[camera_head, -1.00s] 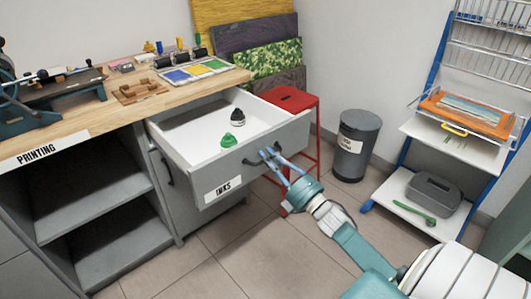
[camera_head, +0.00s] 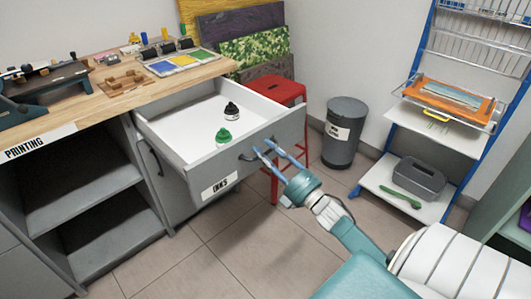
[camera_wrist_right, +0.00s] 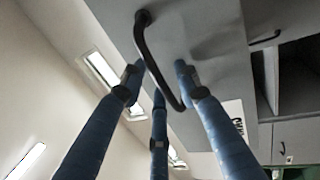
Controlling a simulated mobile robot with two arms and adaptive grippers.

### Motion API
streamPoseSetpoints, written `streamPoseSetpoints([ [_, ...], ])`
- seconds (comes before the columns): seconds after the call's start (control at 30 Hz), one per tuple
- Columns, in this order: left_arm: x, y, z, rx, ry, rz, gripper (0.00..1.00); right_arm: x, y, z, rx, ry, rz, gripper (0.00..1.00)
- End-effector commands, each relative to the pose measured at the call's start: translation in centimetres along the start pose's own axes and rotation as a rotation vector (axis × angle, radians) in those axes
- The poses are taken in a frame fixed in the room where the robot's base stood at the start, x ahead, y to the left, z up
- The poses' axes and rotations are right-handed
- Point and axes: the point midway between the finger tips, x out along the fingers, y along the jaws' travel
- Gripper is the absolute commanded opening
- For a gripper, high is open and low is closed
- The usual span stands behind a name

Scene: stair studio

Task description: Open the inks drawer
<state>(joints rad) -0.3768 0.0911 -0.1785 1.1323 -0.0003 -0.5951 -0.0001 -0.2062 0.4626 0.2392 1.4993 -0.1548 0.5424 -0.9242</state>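The inks drawer (camera_head: 205,150) is grey with a white inside and an "INKS" label on its front. It stands pulled well out of the printing bench and holds a green ink bottle (camera_head: 223,136) and a black ink bottle (camera_head: 231,111). Its dark bar handle (camera_head: 248,155) is on the front, and the handle also shows in the right wrist view (camera_wrist_right: 158,62). My right gripper (camera_head: 264,149) is open at the handle, with its blue fingers spread. In the right wrist view the fingers (camera_wrist_right: 160,85) are apart around the handle's lower end, not clamped on it. My left gripper is out of view.
A red stool (camera_head: 278,90) stands close behind the drawer's right side. A grey bin (camera_head: 343,135) and a blue-framed rack (camera_head: 440,130) stand at the right. Open shelves (camera_head: 80,190) lie left of the drawer. The floor in front is clear.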

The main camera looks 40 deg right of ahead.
Motion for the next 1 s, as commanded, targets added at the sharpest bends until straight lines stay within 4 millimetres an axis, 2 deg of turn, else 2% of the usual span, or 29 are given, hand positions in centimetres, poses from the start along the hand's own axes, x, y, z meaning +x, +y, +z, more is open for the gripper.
streamPoseSetpoints([
  [0.23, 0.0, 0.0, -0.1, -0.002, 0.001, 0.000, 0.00, -0.1, 0.1, -0.1, 0.003, 0.001, 0.002, 0.32],
  [0.37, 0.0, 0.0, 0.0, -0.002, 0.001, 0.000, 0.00, -1.1, -0.1, -0.1, 0.004, 0.000, 0.000, 0.32],
  [0.8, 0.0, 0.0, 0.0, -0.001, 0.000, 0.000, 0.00, -9.7, -0.1, 0.0, 0.004, -0.002, -0.001, 0.32],
  [1.0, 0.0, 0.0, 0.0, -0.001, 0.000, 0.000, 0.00, -11.8, 0.0, 0.0, 0.002, 0.000, 0.000, 0.32],
])
